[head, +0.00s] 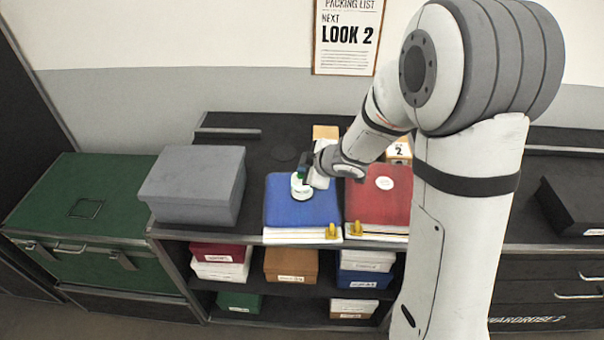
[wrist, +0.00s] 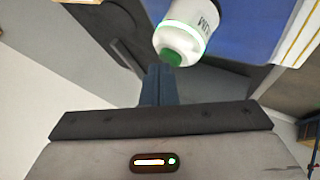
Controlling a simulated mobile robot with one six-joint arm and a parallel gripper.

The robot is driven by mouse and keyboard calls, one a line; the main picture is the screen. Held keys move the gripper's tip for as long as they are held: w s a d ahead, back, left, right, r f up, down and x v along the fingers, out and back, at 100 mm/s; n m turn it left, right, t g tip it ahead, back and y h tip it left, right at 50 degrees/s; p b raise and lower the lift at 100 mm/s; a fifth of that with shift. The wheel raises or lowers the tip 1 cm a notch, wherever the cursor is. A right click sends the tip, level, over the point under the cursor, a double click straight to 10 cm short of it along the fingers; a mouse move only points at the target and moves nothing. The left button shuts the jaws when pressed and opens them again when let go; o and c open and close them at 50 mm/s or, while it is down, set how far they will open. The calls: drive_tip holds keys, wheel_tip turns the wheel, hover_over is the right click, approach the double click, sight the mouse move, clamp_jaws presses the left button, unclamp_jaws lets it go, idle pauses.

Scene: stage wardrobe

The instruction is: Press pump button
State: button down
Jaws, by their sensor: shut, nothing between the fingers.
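The pump (head: 302,192) is a small white unit standing on a blue box (head: 283,211). In the wrist view the pump (wrist: 187,28) shows a green-edged white body with part of a dark label and a green button (wrist: 172,57) at its end. My gripper (head: 304,174) is shut and empty, pointing down over the pump in the head view. In the wrist view my gripper's fingertips (wrist: 158,70) lie right beside the button. I cannot tell whether they touch it. In the head view the gripper and wrist hide the button.
A red box (head: 378,208) lies right of the blue one, and a grey lidded box (head: 194,180) stands left. The dark shelf top (head: 235,150) behind them is mostly clear. A green trunk (head: 85,220) stands at far left. Small boxes fill the shelves below.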

drive_tip(key=shift+f, duration=0.1)
idle(0.3)
drive_tip(key=shift+r+p, duration=0.55)
drive_tip(key=shift+r, duration=0.05)
wheel_tip(320, 180, up, 6)
drive_tip(key=p, duration=0.6)
drive_tip(key=shift+d, duration=0.1)
idle(0.4)
